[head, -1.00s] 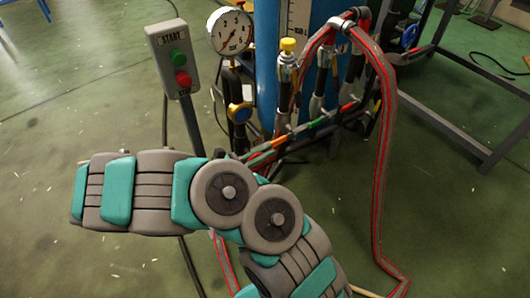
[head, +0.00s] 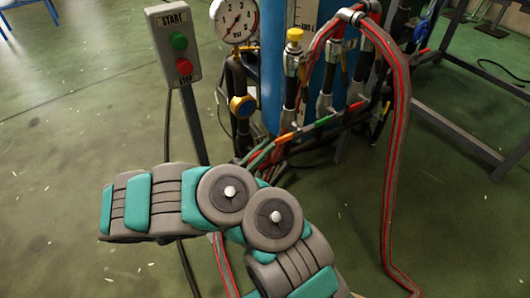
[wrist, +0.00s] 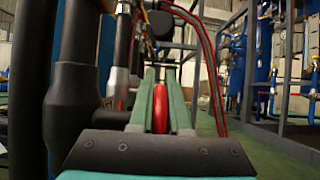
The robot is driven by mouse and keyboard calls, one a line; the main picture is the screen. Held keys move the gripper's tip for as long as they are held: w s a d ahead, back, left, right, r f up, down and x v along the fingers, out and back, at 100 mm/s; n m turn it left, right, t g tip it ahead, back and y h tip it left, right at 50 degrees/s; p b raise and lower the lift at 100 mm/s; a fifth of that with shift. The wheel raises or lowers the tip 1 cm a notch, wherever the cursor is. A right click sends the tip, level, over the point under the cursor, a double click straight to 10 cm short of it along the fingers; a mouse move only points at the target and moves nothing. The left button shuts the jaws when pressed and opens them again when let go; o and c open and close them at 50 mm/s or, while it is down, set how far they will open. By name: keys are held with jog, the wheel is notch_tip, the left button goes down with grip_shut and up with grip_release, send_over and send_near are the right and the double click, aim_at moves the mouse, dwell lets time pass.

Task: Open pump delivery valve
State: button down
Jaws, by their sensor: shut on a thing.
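In the wrist view my gripper (wrist: 161,72) has its two grey-green fingers closed around a thin, upright red part (wrist: 160,108), which looks like a valve handle or handwheel seen edge-on. The red part is between the fingers, and its stem and far side are hidden. In the head view my teal and grey arm fills the lower middle, and my gripper cannot be made out. I cannot tell from that view which valve the red part belongs to.
A START/STOP box (head: 174,45) stands on a post left of a pressure gauge (head: 236,18). A blue column (head: 272,60) and red-striped hoses (head: 396,150) stand behind my arm. A metal frame (head: 455,125) is at right.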

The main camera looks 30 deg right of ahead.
dwell(0.4)
jog(key=c, duration=0.9)
grip_release()
jog(key=v, duration=0.7)
jog(key=shift+a+f, duration=0.25)
jog(key=shift+a, duration=0.1)
jog(key=shift+a, duration=0.15)
